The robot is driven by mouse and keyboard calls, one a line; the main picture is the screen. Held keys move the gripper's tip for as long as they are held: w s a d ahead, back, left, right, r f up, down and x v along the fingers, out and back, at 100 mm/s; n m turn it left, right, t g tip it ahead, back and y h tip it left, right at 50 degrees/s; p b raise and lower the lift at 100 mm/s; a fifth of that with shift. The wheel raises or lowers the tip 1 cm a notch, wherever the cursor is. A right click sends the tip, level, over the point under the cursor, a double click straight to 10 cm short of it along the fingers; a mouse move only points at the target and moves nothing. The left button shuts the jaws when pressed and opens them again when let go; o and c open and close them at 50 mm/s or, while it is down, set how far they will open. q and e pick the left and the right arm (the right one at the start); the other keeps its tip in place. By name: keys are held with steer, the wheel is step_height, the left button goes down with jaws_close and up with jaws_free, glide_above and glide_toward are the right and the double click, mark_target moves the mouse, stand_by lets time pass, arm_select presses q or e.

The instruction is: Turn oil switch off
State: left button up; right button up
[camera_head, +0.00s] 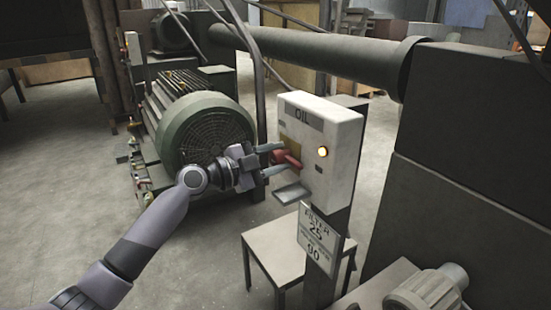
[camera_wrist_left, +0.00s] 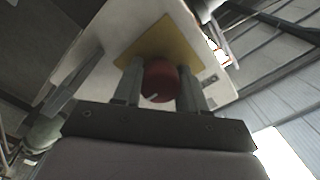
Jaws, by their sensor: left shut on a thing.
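The oil switch box (camera_head: 335,135) is a white box labelled OIL on a post. Its red knob (camera_head: 287,158) sits on a yellow plate on the front face. An orange lamp (camera_head: 322,152) glows on the side face. My left gripper (camera_head: 272,160) is at the box front with its fingers on either side of the red knob, shut on it. In the left wrist view the red knob (camera_wrist_left: 161,80) sits between the two fingers, in front of the yellow plate (camera_wrist_left: 162,42). A small white mark shows on the knob. My right gripper is not in view.
A green motor (camera_head: 205,125) stands behind my left arm. A small metal ledge (camera_head: 291,193) juts out below the knob. A sign (camera_head: 318,238) hangs on the post above a low table (camera_head: 265,243). A large dark machine (camera_head: 470,150) fills the right side. Floor at left is open.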

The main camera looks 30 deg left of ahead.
arm_select(q)
steer(key=shift+f, duration=0.1)
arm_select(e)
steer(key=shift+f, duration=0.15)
arm_select(q)
steer(key=n+b, duration=0.2)
steer(key=shift+f+n, duration=0.1)
steer(key=shift+n, duration=1.3)
steer(key=shift+n+b, duration=0.4)
steer(key=shift+n, duration=0.5)
steer(key=n, duration=0.5)
steer(key=shift+p, duration=0.3)
steer(key=n, duration=0.3)
steer(key=shift+p, duration=0.35)
steer(key=shift+n+p, duration=0.45)
steer(key=shift+n, duration=1.05)
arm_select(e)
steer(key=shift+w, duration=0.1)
